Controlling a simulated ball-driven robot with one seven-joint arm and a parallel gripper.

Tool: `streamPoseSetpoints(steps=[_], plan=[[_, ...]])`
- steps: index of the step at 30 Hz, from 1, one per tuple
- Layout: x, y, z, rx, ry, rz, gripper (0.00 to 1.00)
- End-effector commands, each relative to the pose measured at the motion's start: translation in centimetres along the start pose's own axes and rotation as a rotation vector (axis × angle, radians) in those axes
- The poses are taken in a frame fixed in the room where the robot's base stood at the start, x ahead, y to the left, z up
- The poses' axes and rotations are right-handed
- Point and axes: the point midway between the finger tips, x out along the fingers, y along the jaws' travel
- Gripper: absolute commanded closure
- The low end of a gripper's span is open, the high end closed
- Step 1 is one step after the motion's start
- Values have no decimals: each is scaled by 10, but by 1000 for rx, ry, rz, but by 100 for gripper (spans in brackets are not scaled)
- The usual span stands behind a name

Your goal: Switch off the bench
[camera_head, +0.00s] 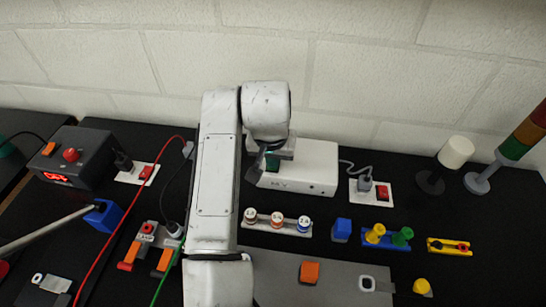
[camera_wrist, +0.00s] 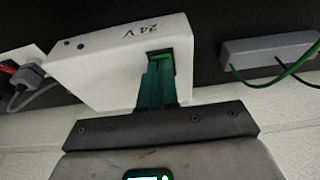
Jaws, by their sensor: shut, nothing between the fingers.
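A white box marked 24 V (camera_head: 305,168) stands by the back wall; it also shows in the wrist view (camera_wrist: 105,65). My gripper (camera_head: 272,162) is shut and empty, and its teal fingers (camera_wrist: 159,72) reach a bright green switch (camera_wrist: 161,55) on the box. The fingertips cover part of the switch; I cannot tell if they touch it. A dark grey supply (camera_head: 77,158) at the left has a lit red display, a red knob and an orange switch (camera_head: 48,149). Red switches show on the left socket (camera_head: 146,172) and the right socket (camera_head: 383,193).
A signal tower (camera_head: 508,150) and a white lamp (camera_head: 456,153) stand at the right. A fuse row (camera_head: 277,222), a blue block (camera_head: 342,230) and a grey plate (camera_head: 335,290) lie in front. A red cable (camera_head: 103,250) crosses the left side.

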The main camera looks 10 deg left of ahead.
Motion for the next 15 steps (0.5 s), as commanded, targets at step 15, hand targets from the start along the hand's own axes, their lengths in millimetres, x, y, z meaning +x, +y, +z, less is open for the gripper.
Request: streamPoseSetpoints(steps=[15], plan=[[-1, 0, -16, 0, 0, -1, 100]])
